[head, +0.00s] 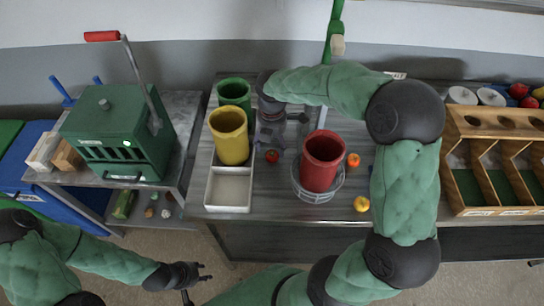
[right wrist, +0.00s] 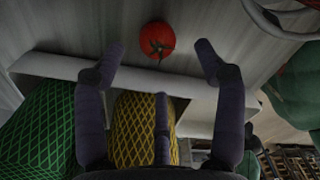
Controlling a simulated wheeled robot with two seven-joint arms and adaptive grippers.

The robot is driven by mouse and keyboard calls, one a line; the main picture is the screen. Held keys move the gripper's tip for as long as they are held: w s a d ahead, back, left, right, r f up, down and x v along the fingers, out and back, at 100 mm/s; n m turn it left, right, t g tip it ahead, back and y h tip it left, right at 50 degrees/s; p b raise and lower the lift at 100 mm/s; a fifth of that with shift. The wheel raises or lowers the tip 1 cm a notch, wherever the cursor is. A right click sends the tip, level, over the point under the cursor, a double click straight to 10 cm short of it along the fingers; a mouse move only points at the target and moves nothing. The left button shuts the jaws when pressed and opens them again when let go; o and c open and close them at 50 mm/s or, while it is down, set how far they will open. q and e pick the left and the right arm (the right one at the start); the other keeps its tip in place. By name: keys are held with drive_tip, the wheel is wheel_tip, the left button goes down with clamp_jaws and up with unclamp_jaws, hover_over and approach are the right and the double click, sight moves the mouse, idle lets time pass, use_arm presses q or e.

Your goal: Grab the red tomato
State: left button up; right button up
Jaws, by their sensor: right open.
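The red tomato (head: 272,156) lies on the grey table, right of the yellow container and left of the red container. In the right wrist view the tomato (right wrist: 157,40), with its green stem, shows just beyond the gap between my fingertips. My right gripper (head: 271,142) is open and empty, pointing down close behind the tomato; no finger visibly touches it. Its spread fingers also show in the right wrist view (right wrist: 160,52). My left gripper (head: 200,272) looks open and empty, low in the head view, in front of the table and away from the tomato.
The yellow container (head: 229,136), green container (head: 234,93) and white tray (head: 228,190) stand left of the tomato. The red container (head: 322,160) sits in a wire basket (head: 313,195) to the right. A green press (head: 115,130) stands far left.

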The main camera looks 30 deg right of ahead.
sight(272, 153)
wheel_tip(272, 153, down, 6)
drive_tip(key=shift+w+d+r+b, duration=0.1)
drive_tip(key=shift+d+r+b, duration=0.1)
drive_tip(key=shift+b, duration=0.85)
drive_tip(key=shift+a, duration=0.1)
drive_tip(key=c, duration=1.1)
